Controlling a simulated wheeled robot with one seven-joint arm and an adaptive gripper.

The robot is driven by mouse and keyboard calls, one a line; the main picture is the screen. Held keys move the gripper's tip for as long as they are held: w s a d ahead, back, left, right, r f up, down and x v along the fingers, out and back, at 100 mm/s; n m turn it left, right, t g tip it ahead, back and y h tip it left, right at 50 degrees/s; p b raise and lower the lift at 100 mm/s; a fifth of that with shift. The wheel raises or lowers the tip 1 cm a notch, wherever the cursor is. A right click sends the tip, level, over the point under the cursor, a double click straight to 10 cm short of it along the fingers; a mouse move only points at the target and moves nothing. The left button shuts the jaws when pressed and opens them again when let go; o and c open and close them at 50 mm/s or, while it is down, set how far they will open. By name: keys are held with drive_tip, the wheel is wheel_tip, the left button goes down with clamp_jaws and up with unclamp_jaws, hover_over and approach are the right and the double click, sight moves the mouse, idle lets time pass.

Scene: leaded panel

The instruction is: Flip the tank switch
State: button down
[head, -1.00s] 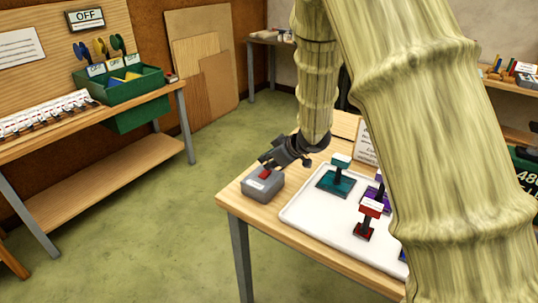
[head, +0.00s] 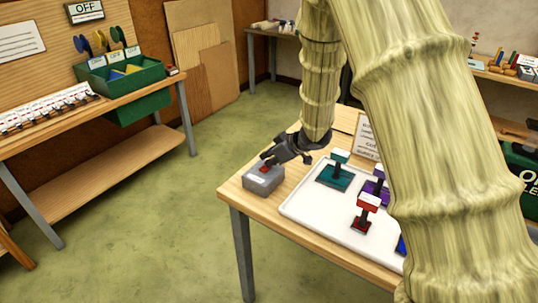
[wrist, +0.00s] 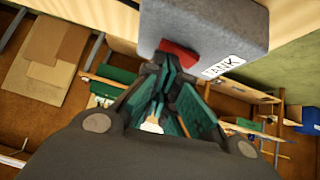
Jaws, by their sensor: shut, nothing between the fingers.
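The tank switch is a grey box (head: 262,183) with a red rocker (head: 264,170) on top, at the near left corner of the wooden table. In the wrist view the grey box (wrist: 215,30) bears a white TANK label, and the red rocker (wrist: 177,54) shows beside my fingertips. My gripper (head: 268,159) is shut and empty, its tips at the rocker. They appear to touch it or be very close; I cannot tell which. The fingers hide part of the rocker. A sign (head: 85,10) at the upper left reads OFF.
A white tray (head: 300,210) right of the box holds teal (head: 336,172), purple and red stamp-like pieces. A bench (head: 110,155) at the left carries a green bin (head: 122,78) and a row of small labelled items. The green floor between bench and table is clear.

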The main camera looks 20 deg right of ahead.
sight(267, 168)
drive_tip(key=shift+s+a, duration=0.15)
drive_tip(key=shift+a, duration=0.1)
drive_tip(key=shift+s+a, duration=0.35)
drive_tip(key=shift+a, duration=0.1)
drive_tip(key=shift+r+p, duration=0.2)
drive_tip(key=shift+p, duration=0.2)
drive_tip(key=r+p, duration=0.4)
drive_tip(key=p, duration=0.1)
drive_tip(key=shift+w+d+r, duration=0.1)
drive_tip(key=shift+d+r, duration=0.05)
drive_tip(key=shift+d, duration=0.05)
drive_tip(key=d+b+v, duration=0.1)
drive_tip(key=b+v, duration=0.1)
drive_tip(key=v, duration=0.7)
drive_tip(key=shift+d, duration=0.2)
